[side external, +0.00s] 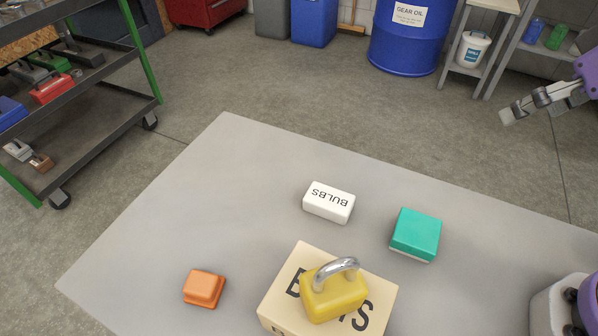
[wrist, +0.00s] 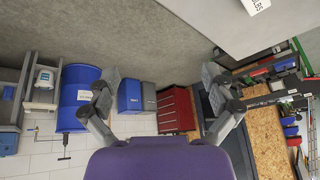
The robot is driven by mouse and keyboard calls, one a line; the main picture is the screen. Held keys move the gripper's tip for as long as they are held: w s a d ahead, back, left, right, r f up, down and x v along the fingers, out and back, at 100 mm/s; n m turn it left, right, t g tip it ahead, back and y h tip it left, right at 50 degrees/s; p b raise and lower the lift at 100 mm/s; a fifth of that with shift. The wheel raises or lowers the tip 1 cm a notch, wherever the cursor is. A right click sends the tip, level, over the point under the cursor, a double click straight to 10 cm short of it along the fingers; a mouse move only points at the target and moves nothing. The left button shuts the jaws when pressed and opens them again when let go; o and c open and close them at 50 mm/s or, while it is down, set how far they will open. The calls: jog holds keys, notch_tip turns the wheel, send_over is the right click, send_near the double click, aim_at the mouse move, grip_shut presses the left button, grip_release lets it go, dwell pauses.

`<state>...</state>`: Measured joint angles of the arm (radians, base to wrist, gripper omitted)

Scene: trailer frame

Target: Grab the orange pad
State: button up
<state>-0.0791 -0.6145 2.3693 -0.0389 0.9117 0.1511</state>
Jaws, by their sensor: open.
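The orange pad (side external: 204,288) lies on the grey table (side external: 150,230), left of a tan box, in the side external view. It is a small block with a wider base. My gripper (side external: 507,115) is at the upper right of that view, far from the pad. In the wrist view my gripper (wrist: 160,88) has its two fingers wide apart with nothing between them. The orange pad is not in the wrist view.
A tan box (side external: 275,302) with black letters carries a yellow padlock-shaped block (side external: 335,297) with a metal loop. A white BULBS box (side external: 329,202) and a teal block (side external: 416,233) lie behind it. The table's left part is clear around the pad. A tool cart (side external: 95,130) stands beyond.

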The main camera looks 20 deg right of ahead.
jog(key=w+a+r+g+y, duration=0.1)
jog(key=w+a+r, duration=0.1)
jog(key=w+a, duration=0.45)
jog(key=m+g+y, duration=0.2)
jog(key=m+g, duration=0.2)
jog(key=g, duration=0.1)
send_near(206, 283)
jog(key=x, duration=0.3)
jog(key=shift+s+a, duration=0.15)
jog(key=shift+a, duration=0.05)
jog(key=x, duration=0.6)
jog(key=shift+f, duration=0.2)
jog(key=c, duration=1.2)
jog(key=shift+d+f, duration=0.1)
